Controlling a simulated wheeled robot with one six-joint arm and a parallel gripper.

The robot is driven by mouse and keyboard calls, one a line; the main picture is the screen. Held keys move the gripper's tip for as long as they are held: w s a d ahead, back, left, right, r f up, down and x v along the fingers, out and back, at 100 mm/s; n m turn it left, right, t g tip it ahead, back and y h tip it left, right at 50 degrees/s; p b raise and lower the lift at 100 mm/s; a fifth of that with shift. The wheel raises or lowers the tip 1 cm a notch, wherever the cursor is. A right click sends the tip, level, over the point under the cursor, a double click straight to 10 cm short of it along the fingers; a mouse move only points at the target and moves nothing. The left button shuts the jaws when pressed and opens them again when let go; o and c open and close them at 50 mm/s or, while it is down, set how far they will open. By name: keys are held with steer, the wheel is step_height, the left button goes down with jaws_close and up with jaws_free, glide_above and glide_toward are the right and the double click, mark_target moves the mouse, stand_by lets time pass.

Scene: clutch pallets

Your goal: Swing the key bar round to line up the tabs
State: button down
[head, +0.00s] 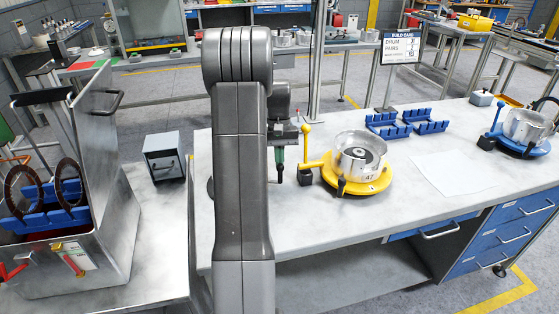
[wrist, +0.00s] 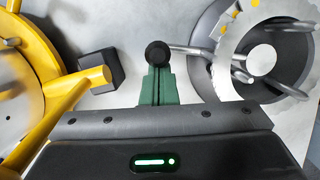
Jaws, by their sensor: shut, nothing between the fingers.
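In the wrist view, a round dark grey fixture (wrist: 292,90) holds a bright toothed metal ring (wrist: 228,62). A thin metal bar (wrist: 190,49) runs left from it to a round black knob (wrist: 157,53); it looks like the key bar. My gripper (wrist: 157,76) has green fingers, shut and empty, with their tips at the knob; I cannot tell whether they touch it. Small yellow marks (wrist: 256,3) show by the ring; I cannot tell whether the tabs line up. In the head view, my gripper (head: 280,170) points down over the bench, and my arm hides most of the grey fixture.
A yellow fixture (head: 375,186) with a yellow ball-ended handle (head: 305,140) and a black block (head: 305,176) stands close to the right of my gripper. Blue racks (head: 432,127), white paper (head: 455,174) and a blue fixture (head: 520,148) lie farther right. An open metal case (head: 95,265) stands left.

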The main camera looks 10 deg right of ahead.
steer(key=shift+s+a+m, duration=0.15)
steer(key=shift+s+m, duration=0.65)
steer(key=shift+s, duration=0.25)
steer(key=s+a+m, duration=0.1)
steer(key=s+m, duration=0.1)
steer(key=s+a+m+y, duration=0.1)
steer(key=s+a+m, duration=0.1)
steer(key=s+a+m+t, duration=0.1)
steer(key=s+m, duration=0.1)
steer(key=m, duration=0.1)
steer(key=shift+s+a+y, duration=0.2)
steer(key=shift+s+y, duration=0.2)
steer(key=shift+s+a+m+p, duration=0.4)
steer(key=shift+s+a+m, duration=0.25)
steer(key=shift+a, duration=0.2)
steer(key=shift+s+a, duration=0.25)
steer(key=shift+a, duration=0.35)
steer(key=shift+d, duration=0.25)
steer(key=w+d+r, duration=0.3)
steer(key=d+r, duration=0.2)
steer(key=r, duration=0.4)
steer(key=shift+d+r, duration=0.2)
steer(key=shift+r, duration=0.15)
